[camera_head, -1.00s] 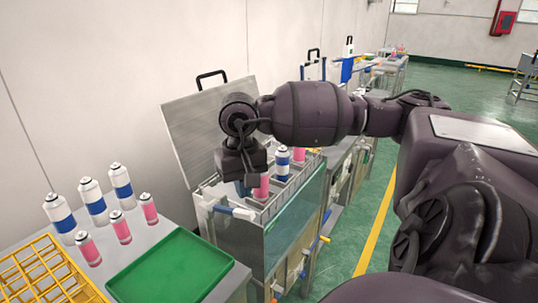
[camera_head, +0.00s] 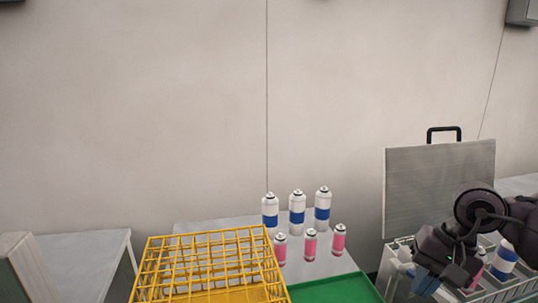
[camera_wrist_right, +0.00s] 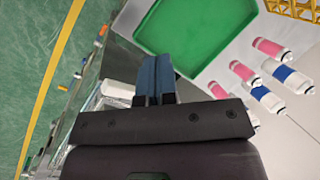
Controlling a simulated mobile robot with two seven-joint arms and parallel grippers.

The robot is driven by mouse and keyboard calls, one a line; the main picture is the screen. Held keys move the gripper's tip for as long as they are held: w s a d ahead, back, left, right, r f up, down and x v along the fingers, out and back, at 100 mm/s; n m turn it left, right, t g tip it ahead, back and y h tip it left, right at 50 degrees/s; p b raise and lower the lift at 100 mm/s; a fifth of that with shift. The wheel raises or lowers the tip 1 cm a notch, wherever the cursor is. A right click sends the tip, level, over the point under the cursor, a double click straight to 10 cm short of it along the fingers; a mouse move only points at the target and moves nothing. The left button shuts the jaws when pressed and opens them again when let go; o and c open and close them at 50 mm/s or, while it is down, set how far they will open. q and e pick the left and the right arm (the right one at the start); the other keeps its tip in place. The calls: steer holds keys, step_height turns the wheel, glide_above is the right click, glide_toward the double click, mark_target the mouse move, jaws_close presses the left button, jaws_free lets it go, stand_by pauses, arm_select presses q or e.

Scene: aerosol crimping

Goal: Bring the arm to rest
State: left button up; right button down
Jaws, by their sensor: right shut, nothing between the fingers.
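My right gripper (camera_head: 425,284) is at the lower right of the head view, low over the left part of the open metal bath (camera_head: 388,287). Its blue fingers are together and empty; they also show in the right wrist view (camera_wrist_right: 155,78). A blue-and-white can (camera_head: 503,262) stands in the bath to the right of the gripper. A pink can beside it is partly hidden by my wrist. My left gripper is in neither view.
The bath's raised lid (camera_head: 440,190) stands behind my right arm. A green tray (camera_head: 335,290) and a yellow wire rack (camera_head: 210,262) lie to the left. Several blue-and-white cans (camera_head: 297,213) and pink cans (camera_head: 310,244) stand on the table (camera_head: 215,222) behind them.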

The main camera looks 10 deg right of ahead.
steer(key=a+r+m+t+y, duration=0.3)
steer(key=a+m+t+y, duration=0.9)
steer(key=m, duration=0.7)
steer(key=s+d+f+m+t+h, duration=0.1)
steer(key=d+f+m+h, duration=0.4)
steer(key=m, duration=0.6)
steer(key=d+f+m+t+h, duration=0.1)
steer(key=d+f+m+h, duration=0.15)
steer(key=m+h, duration=0.65)
steer(key=s+d+f+m+t+h, duration=0.15)
steer(key=f+m+h, duration=0.25)
steer(key=m, duration=0.9)
steer(key=s+a+f+m+g+y, duration=0.1)
steer(key=s+f+m+g, duration=0.55)
steer(key=s, duration=0.25)
steer(key=s+a+f+m+g, duration=0.1)
steer(key=s+f+m+g, duration=0.55)
steer(key=s+f, duration=0.2)
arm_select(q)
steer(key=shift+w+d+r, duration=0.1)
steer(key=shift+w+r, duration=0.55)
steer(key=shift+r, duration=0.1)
arm_select(e)
steer(key=w+f+t, duration=0.6)
steer(key=f+t, duration=0.2)
steer(key=shift+w+d+t+y, duration=0.15)
steer(key=shift+w+t+y, duration=0.2)
steer(key=shift+y, duration=0.05)
steer(key=shift+r, duration=0.1)
